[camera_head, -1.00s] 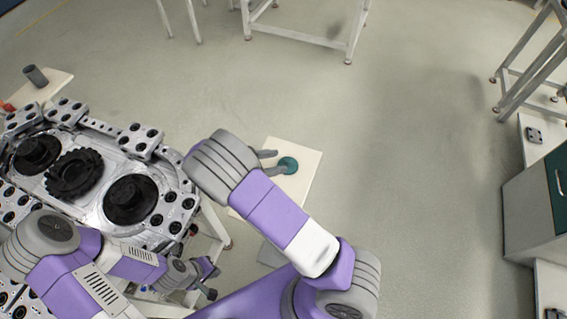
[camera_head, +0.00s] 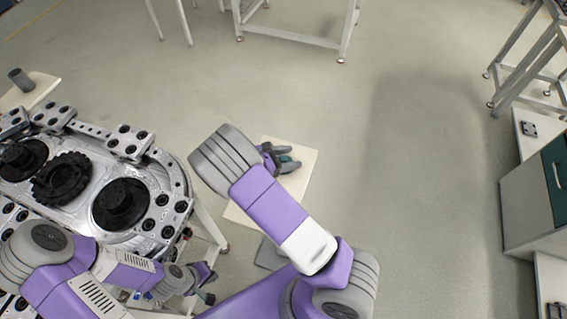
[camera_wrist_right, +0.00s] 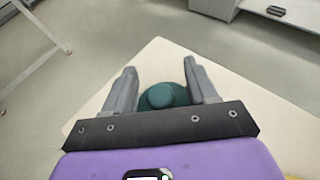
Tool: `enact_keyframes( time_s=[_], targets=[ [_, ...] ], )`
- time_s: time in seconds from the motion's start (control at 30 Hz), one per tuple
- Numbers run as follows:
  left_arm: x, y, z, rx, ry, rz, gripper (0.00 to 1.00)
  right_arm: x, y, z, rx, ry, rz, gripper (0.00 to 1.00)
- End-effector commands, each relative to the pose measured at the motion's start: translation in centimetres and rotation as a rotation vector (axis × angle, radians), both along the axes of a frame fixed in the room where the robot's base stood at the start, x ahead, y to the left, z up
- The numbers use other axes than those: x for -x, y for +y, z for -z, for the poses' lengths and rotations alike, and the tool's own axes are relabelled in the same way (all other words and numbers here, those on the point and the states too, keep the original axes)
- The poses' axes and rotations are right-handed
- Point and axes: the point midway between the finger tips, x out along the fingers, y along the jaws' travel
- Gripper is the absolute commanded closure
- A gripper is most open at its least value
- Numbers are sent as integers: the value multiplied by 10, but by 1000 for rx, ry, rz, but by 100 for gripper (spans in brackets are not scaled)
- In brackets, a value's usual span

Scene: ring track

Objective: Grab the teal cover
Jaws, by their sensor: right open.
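The teal cover (camera_wrist_right: 163,97) is a round disc with a raised round knob, lying on a pale board in the right wrist view. In the head view only part of the teal cover (camera_head: 285,159) shows, because my right gripper (camera_head: 292,160) hides the rest. My right gripper (camera_wrist_right: 162,76) is open, with one finger on each side of the knob and a visible gap to it. I cannot tell how high the fingers are above the board. My left gripper (camera_head: 211,284) is open and empty at the lower left, away from the cover.
The pale board (camera_head: 308,168) has bare space around the cover. A metal machine with black gears (camera_head: 60,180) fills the left side. A grey cylinder (camera_head: 20,79) stands at the far left. A cabinet (camera_head: 527,205) stands at the right; the floor between is clear.

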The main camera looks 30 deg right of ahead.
Motion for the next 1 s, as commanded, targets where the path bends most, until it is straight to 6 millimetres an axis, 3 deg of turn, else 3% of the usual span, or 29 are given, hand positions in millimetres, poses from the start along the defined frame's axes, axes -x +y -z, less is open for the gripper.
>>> enact_keyframes(
  time_s=[0.03, 0.4, 0.67, 0.77, 1.0],
  targets=[
    [0, 0, 0, 0, 0, 0, 100, 0, 0, 0, 0, 0, 0, 46],
    [0, 0, 0, 0, 0, 0, 100, 0, 0, 0, 0, 0, 0, 100],
    [0, 0, -1, 0, 0, 0, 100, 0, 0, -3, 0, -1, 0, 100],
    [0, 0, -5, 0, 0, 0, 100, 0, 1, -16, -1, -3, 0, 100],
    [0, 0, -19, 0, 0, 0, 100, 0, 1, -65, -2, -4, -1, 100]
  ],
)
